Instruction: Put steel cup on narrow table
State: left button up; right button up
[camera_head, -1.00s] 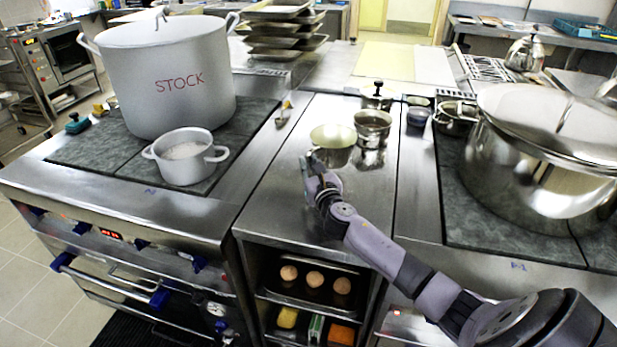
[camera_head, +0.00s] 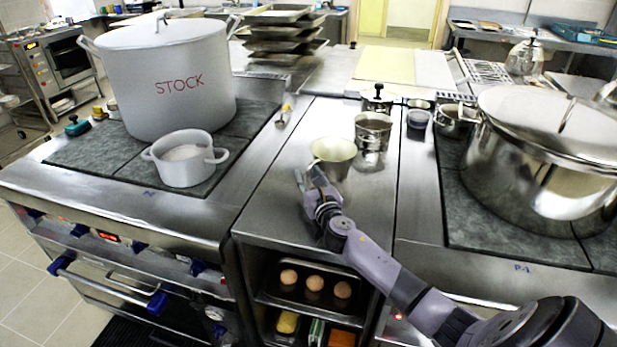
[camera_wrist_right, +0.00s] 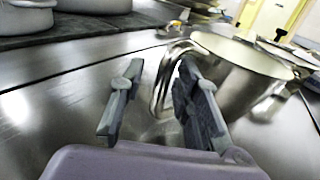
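The steel cup (camera_head: 333,165), with a pale cream inside, stands on the narrow steel table (camera_head: 290,215) between the two hobs. Its looped handle shows in the right wrist view (camera_wrist_right: 162,80). My right gripper (camera_head: 308,178) is at the near left side of the cup. In the wrist view its two fingers (camera_wrist_right: 160,105) are spread apart. The handle shows between them, nearer the right finger, and they are not closed on it. The right finger overlaps the cup wall, and I cannot tell if it touches. My left gripper is not in view.
A steel pot (camera_head: 373,133) and a small lidded pot (camera_head: 377,98) stand behind the cup. A stockpot (camera_head: 165,80) and a white pot (camera_head: 185,165) are on the left hob, a big steel pot (camera_head: 540,170) on the right. The table's front is clear.

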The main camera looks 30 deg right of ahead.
jog(key=shift+r, duration=0.2)
jog(key=shift+s+f, duration=0.1)
jog(key=shift+s, duration=0.15)
jog(key=v, duration=1.1)
jog(key=shift+s+a, duration=0.15)
jog(key=shift+s, duration=0.1)
